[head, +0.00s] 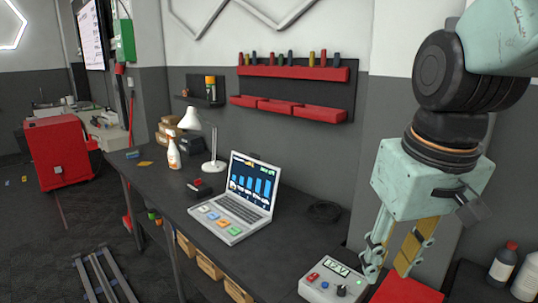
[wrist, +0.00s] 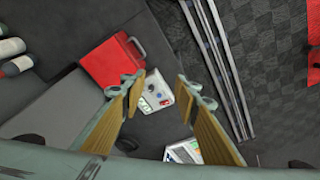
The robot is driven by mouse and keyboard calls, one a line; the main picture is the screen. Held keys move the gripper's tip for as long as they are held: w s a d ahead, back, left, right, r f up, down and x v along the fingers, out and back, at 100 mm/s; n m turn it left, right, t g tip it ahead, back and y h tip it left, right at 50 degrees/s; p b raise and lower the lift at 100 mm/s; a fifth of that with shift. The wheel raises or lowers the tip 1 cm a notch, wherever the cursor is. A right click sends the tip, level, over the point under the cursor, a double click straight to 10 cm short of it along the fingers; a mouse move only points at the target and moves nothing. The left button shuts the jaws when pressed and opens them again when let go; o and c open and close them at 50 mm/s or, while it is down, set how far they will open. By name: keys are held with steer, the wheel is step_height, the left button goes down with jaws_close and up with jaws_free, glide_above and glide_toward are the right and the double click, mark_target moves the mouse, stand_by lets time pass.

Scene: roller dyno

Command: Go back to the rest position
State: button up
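My gripper (head: 388,268) hangs at the right of the head view, fingers pointing down, above the right end of the dark workbench (head: 270,268). In the wrist view my gripper (wrist: 160,80) shows two fingers spread apart with nothing between them; it is open and empty. Below the gap is a white control box (wrist: 156,92) with a small display and knobs. The same control box (head: 335,283) shows at the bottom of the head view, left of the fingers. The gripper appears above it, apart from it.
An open laptop (head: 245,198), a white lamp (head: 213,165) and a spray bottle (head: 173,154) stand on the bench. A red case (wrist: 112,60) lies near the control box. Bottles (head: 503,262) stand at the far right. A red wall rack (head: 292,72) hangs behind.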

steer(key=s+r+m+t+b, duration=0.1)
steer(key=s, duration=1.2)
steer(key=shift+s+m+t+b, duration=0.3)
steer(key=shift+b, duration=0.1)
steer(key=shift+f, duration=0.15)
steer(key=shift+f+b, duration=1.5)
steer(key=shift+b, duration=0.05)
steer(key=shift+f, duration=0.1)
step_height(320, 180, down, 10)
steer(key=b, duration=1)
